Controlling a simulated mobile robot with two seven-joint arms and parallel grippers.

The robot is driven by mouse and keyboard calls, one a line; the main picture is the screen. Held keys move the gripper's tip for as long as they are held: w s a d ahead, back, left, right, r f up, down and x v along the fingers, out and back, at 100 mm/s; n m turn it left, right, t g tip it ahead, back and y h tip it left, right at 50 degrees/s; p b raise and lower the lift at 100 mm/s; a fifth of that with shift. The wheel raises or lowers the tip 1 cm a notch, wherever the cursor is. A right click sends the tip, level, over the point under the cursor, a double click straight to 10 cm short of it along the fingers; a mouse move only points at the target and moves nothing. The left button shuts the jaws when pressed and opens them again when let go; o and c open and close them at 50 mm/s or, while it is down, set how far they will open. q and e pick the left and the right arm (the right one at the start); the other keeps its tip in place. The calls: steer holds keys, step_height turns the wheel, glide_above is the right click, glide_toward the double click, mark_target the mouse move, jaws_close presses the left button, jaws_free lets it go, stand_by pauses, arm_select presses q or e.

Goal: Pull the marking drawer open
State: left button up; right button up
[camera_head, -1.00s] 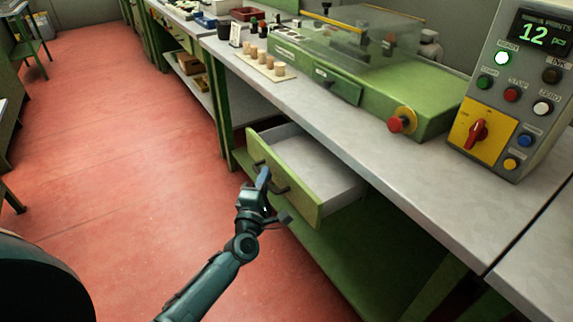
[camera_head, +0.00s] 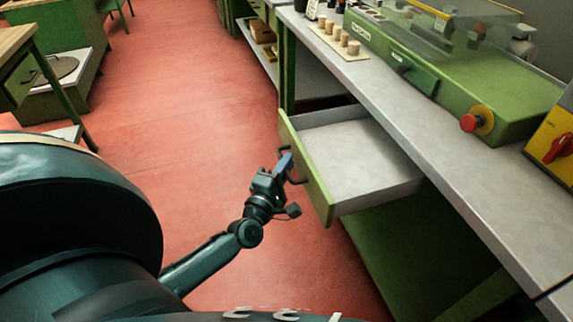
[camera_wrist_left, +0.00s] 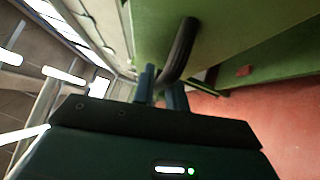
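The drawer with a green front (camera_head: 306,172) and a pale, empty inside (camera_head: 355,152) stands well out from under the bench. Its dark bar handle (camera_head: 297,180) is on the green front. My left gripper (camera_head: 286,165) is at this handle, on the aisle side of the drawer. In the left wrist view the dark handle (camera_wrist_left: 181,45) runs down between the two fingers (camera_wrist_left: 160,90), which look closed around it. The exact contact is partly hidden by the fingers. My right gripper is not in view.
The grey bench top (camera_head: 440,170) carries a green machine (camera_head: 450,85) with a red knob (camera_head: 469,123) and a pale board (camera_head: 336,42) with several corks. A yellow panel with a red switch (camera_head: 558,148) is at the right. The red floor (camera_head: 200,130) left of the drawer is clear.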

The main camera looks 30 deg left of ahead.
arm_select(q)
steer(key=shift+o, duration=0.4)
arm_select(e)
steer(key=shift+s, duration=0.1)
arm_select(q)
steer(key=shift+s, duration=0.1)
steer(key=shift+s+f, duration=0.1)
steer(key=shift+s, duration=0.25)
steer(key=s+d+f, duration=0.1)
steer(key=s, duration=1.1)
steer(key=shift+d+f+b, duration=0.25)
steer(key=shift+d+b, duration=0.1)
steer(key=shift+b, duration=0.05)
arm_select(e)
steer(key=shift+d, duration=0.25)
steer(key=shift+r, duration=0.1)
